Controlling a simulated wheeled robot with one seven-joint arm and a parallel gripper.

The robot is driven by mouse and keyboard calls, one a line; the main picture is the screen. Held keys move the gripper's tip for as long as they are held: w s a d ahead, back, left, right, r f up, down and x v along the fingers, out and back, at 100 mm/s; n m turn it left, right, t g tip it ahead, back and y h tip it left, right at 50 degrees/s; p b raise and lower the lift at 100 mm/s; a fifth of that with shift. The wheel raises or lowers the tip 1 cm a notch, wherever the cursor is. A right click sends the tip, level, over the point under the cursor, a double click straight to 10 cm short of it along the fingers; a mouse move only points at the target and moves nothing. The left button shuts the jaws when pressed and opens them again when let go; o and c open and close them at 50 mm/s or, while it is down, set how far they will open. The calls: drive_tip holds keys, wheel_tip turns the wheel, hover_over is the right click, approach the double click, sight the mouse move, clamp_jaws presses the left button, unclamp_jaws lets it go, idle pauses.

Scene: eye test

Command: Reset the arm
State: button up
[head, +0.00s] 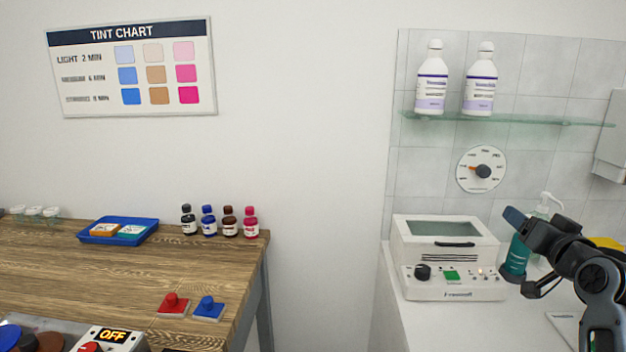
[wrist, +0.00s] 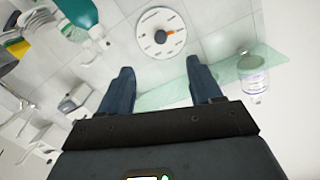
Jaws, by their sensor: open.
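My gripper (head: 513,217) is at the right of the head view, raised in front of the teal pump bottle (head: 516,256) and beside the white machine. In the wrist view my gripper (wrist: 160,72) shows two dark fingers spread apart with nothing between them. The wrist picture is turned over, with the round wall dial (wrist: 160,33) beyond the fingertips. My arm comes in from the right edge of the head view.
A white lidded machine (head: 450,284) stands on the right counter (head: 400,325). A glass shelf (head: 540,120) above holds two white bottles. The wooden table (head: 80,265) at left holds a blue tray (head: 92,238), several small bottles, and a red and a blue button.

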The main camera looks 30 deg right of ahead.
drive_tip(key=s+a+f+n+y, duration=0.1)
drive_tip(key=s+a+f, duration=0.2)
drive_tip(key=a+f, duration=0.2)
drive_tip(key=s+a+f+n+y, duration=0.1)
drive_tip(key=a+f, duration=0.4)
drive_tip(key=a, duration=0.6)
drive_tip(key=s+a+f+n+y, duration=0.1)
drive_tip(key=s+a+f+n, duration=0.1)
drive_tip(key=s+a+f, duration=0.3)
drive_tip(key=shift+s+a+f+n+t+y, duration=0.1)
drive_tip(key=shift+a+n+t+y, duration=0.1)
drive_tip(key=shift+a, duration=0.6)
drive_tip(key=shift+s+a+n+t+y, duration=0.1)
drive_tip(key=shift+a+n+y, duration=0.1)
drive_tip(key=shift+a, duration=0.55)
drive_tip(key=s+a+r+n+y, duration=0.3)
drive_tip(key=s+a+n+y, duration=0.3)
drive_tip(key=s+a, duration=1.2)
drive_tip(key=v, duration=0.2)
drive_tip(key=shift+s, duration=0.3)
drive_tip(key=shift+f, duration=0.1)
